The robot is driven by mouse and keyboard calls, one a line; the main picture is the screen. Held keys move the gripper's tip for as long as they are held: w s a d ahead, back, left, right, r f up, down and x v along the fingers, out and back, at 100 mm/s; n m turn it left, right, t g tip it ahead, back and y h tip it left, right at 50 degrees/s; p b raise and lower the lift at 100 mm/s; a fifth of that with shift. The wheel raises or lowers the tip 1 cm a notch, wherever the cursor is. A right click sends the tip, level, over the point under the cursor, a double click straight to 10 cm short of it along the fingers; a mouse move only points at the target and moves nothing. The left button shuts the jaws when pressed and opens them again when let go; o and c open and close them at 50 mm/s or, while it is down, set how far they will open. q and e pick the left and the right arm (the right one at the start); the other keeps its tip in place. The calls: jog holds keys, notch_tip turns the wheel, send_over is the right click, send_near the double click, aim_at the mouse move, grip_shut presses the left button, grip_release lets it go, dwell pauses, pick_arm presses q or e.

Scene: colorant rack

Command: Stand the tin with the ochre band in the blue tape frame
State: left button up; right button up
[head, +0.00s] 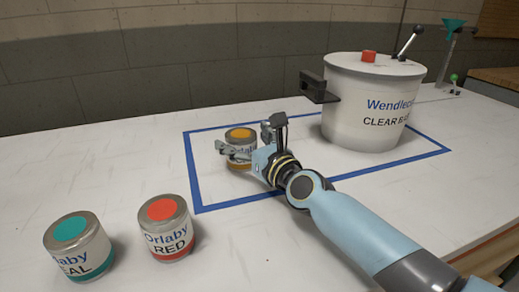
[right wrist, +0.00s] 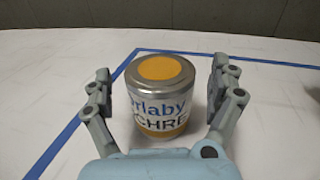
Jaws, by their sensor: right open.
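The tin with the ochre band (head: 240,136) stands upright on the white table inside the blue tape frame (head: 198,178), near its left end. In the right wrist view the tin (right wrist: 160,95) shows its ochre lid disc and part of the word OCHRE. My right gripper (head: 250,140) is open around the tin. Its fingers (right wrist: 160,90) stand on either side with gaps, not touching it. The blue tape frame (right wrist: 68,140) also shows in the right wrist view. My left gripper is not in view.
A large white pot labelled CLEAR (head: 350,110) stands in the right part of the frame. A red tin (head: 166,238) and a teal tin (head: 78,255) stand at the front left, outside the tape. A stand with a green funnel (head: 453,28) is at the back right.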

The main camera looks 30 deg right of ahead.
jog(key=s, duration=1)
jog(key=shift+s, duration=0.3)
jog(key=shift+r, duration=0.15)
